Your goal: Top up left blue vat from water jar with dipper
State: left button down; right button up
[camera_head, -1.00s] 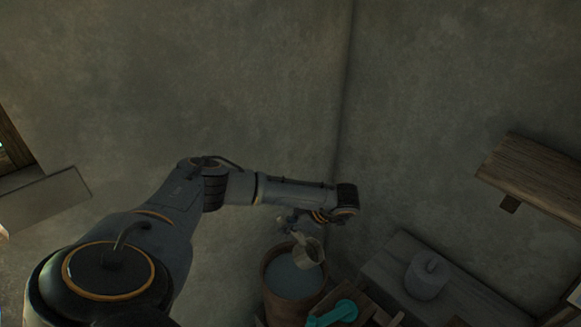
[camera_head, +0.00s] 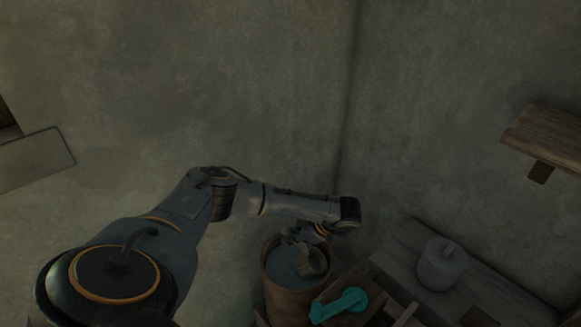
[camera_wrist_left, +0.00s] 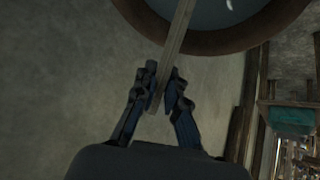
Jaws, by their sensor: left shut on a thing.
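My left gripper (camera_head: 302,236) is shut on the wooden handle of the dipper (camera_head: 314,262). In the left wrist view the handle (camera_wrist_left: 178,35) runs up from between the fingers (camera_wrist_left: 162,78). A brown round vessel (camera_head: 291,298), apparently the water jar, holds grey-blue liquid (camera_head: 281,262). The dipper's cup is within its mouth, at the right side; how deep it sits in the liquid I cannot tell. The vessel's rim (camera_wrist_left: 215,47) arches across the top of the left wrist view. I cannot identify the left blue vat. My right gripper is out of view.
A turquoise object (camera_head: 339,305) lies on wooden framework just right of the vessel. A grey lidded pot (camera_head: 440,264) stands on a bench (camera_head: 400,255) further right. A wooden shelf (camera_head: 550,135) juts from the wall at upper right. Bare walls stand close behind the vessel.

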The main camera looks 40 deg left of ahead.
pick_arm(q)
notch_tip(320, 180, down, 7)
jog(key=b, duration=0.5)
dwell(0.6)
notch_tip(320, 180, up, 17)
jog(key=p, duration=1.4)
jog(key=shift+r, duration=0.1)
